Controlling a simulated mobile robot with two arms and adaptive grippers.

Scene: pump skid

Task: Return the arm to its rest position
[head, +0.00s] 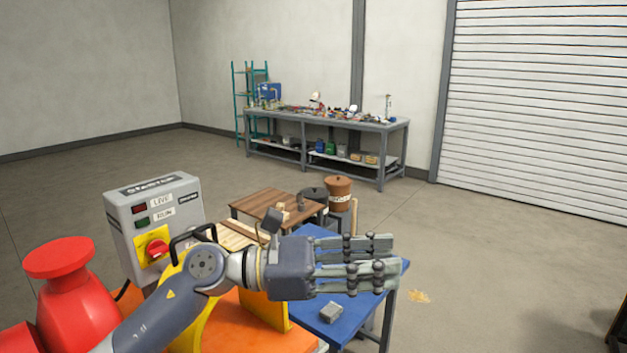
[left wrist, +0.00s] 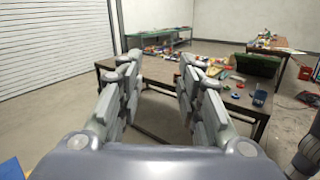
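My left arm reaches in from the lower left of the head view, over the orange skid base (head: 245,325). My left gripper (head: 392,258) points to the right above a blue-topped table (head: 365,312). In the left wrist view the two fingers of the left gripper (left wrist: 158,64) stand well apart, with nothing between them, so it is open and empty. My right gripper does not show in either view.
A grey control box (head: 184,205) with a red switch (head: 157,250) and a red pump part (head: 70,285) stand left, near the arm. A grey block (head: 330,312) lies on the blue table. A wooden table (head: 262,203) stands behind. Open floor lies to the right.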

